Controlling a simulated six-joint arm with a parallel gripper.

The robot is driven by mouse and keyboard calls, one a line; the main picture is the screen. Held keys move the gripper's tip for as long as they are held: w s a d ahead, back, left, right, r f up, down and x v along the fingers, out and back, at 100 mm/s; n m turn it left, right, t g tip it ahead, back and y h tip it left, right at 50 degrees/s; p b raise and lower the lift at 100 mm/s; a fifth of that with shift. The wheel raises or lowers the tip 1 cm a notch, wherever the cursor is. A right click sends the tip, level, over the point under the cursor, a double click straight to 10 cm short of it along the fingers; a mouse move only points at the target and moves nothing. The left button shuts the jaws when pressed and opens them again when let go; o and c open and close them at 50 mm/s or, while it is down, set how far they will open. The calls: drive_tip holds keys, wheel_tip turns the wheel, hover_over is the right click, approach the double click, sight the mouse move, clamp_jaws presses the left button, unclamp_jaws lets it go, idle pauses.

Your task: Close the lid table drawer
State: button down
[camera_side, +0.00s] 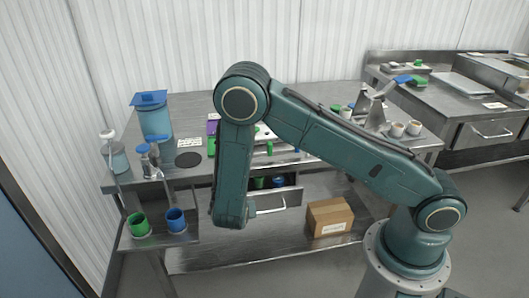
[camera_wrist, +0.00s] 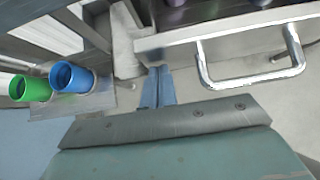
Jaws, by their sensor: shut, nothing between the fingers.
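A metal drawer (camera_side: 290,199) under the main work table stands pulled out in the side view, with green and blue items visible inside. Its bar handle (camera_side: 270,211) is just right of my wrist. In the wrist view, the drawer front (camera_wrist: 185,38) runs across the top and the handle (camera_wrist: 250,80) is at upper right. My gripper (camera_wrist: 158,72) is shut and empty, left of the handle and apart from it, near the drawer's left end. In the side view my own wrist hides the fingers.
A green cup (camera_side: 139,224) and a blue cup (camera_side: 175,220) stand on a low side shelf at left. A cardboard box (camera_side: 329,217) sits on the lower shelf right of the drawer. Another table (camera_side: 460,108) with a shut drawer stands at right.

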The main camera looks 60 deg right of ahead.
drive_tip(key=w+d, duration=0.4)
drive_tip(key=d, duration=0.1)
drive_tip(key=shift+w, duration=0.4)
drive_tip(key=shift+w+r, duration=0.1)
drive_tip(key=shift+a, duration=0.1)
drive_tip(key=s+a+r, duration=0.6)
drive_tip(key=s+a, duration=0.2)
drive_tip(key=shift+s+a+r, duration=0.15)
drive_tip(key=shift+s+r, duration=0.1)
drive_tip(key=shift+r, duration=0.15)
